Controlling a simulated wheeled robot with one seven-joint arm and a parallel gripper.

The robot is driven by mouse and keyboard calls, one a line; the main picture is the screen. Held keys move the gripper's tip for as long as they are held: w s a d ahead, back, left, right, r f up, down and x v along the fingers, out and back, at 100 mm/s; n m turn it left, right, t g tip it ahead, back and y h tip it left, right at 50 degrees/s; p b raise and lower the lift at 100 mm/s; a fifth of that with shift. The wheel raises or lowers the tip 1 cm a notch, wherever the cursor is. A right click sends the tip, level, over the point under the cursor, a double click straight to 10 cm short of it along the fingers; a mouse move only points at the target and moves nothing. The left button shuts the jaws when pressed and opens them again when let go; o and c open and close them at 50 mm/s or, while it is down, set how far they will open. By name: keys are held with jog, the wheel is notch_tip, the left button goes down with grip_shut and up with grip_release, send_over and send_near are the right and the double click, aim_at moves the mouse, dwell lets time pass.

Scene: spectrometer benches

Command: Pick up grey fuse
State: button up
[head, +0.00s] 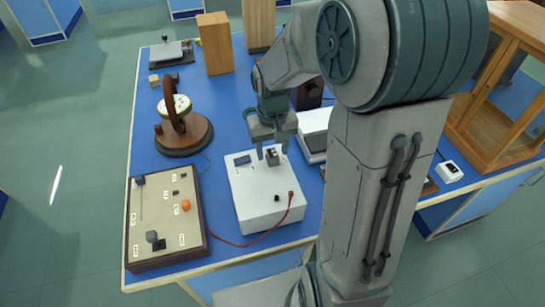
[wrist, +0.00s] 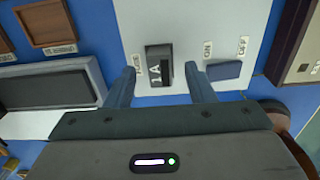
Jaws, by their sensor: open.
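The grey fuse (head: 271,157) sits at the far end of the top of a white box (head: 262,207). In the wrist view the fuse (wrist: 154,54) is a small dark grey block marked "1A", beside a printed "FUSE" label. My gripper (head: 271,152) is open just above the box, with its fingers on either side of the fuse. In the wrist view my gripper (wrist: 161,78) shows both fingers apart, with gaps to the fuse. I cannot tell how far above the box top the fingertips are.
A blue switch (head: 243,160) lies beside the fuse on the box. A red cable (head: 243,243) runs to a board with knobs (head: 140,250) at left. A round instrument on a wooden base (head: 184,139) stands behind. A wooden cabinet (head: 500,75) is at right.

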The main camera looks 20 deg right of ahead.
jog(key=shift+f, duration=0.45)
jog(key=c, duration=1.1)
jog(key=shift+o, duration=0.2)
jog(key=shift+r, duration=0.15)
